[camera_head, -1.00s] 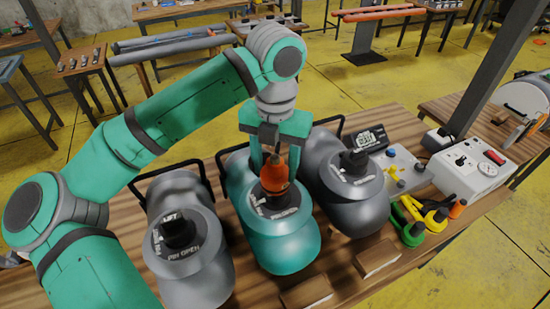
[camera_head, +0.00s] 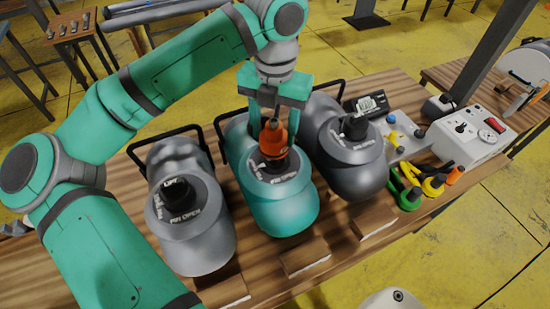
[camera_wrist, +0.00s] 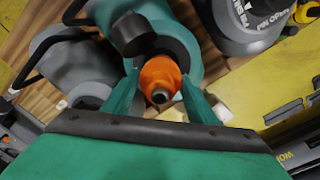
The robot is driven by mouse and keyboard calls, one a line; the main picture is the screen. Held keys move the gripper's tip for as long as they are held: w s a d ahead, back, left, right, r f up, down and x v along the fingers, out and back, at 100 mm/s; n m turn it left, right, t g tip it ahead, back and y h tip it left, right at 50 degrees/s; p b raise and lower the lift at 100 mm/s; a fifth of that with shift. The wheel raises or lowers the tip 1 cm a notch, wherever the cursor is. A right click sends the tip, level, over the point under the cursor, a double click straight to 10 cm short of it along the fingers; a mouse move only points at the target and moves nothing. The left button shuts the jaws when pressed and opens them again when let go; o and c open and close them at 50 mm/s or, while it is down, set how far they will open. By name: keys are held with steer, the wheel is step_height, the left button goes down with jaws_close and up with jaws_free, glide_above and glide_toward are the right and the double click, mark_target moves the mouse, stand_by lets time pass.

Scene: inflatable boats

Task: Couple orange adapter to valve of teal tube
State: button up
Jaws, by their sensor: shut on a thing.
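The orange adapter (camera_head: 273,138) is upright between the fingers of my gripper (camera_head: 274,122), over the top of the teal tube (camera_head: 280,208). It also shows in the wrist view (camera_wrist: 159,74), with the gripper fingers (camera_wrist: 158,84) shut on its two sides. The dark valve of the teal tube (camera_wrist: 132,33) shows partly behind the adapter in the wrist view, somewhat off to its upper left.
Grey tubes with black valves stand close on both sides, one left (camera_head: 205,240) and one right (camera_head: 362,175). Black handle bars rise behind them. Green and yellow tools (camera_head: 408,195) and a white gauge box (camera_head: 470,138) lie to the right. Wooden blocks (camera_head: 305,260) line the front edge.

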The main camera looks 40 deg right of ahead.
mark_target(275, 140)
steer(key=shift+f, duration=0.1)
steer(key=shift+s+f, duration=0.1)
steer(key=shift+f, duration=1)
steer(key=shift+f, duration=0.2)
steer(key=shift+f, duration=0.25)
steer(key=shift+w, duration=0.2)
steer(key=shift+s+d, duration=0.1)
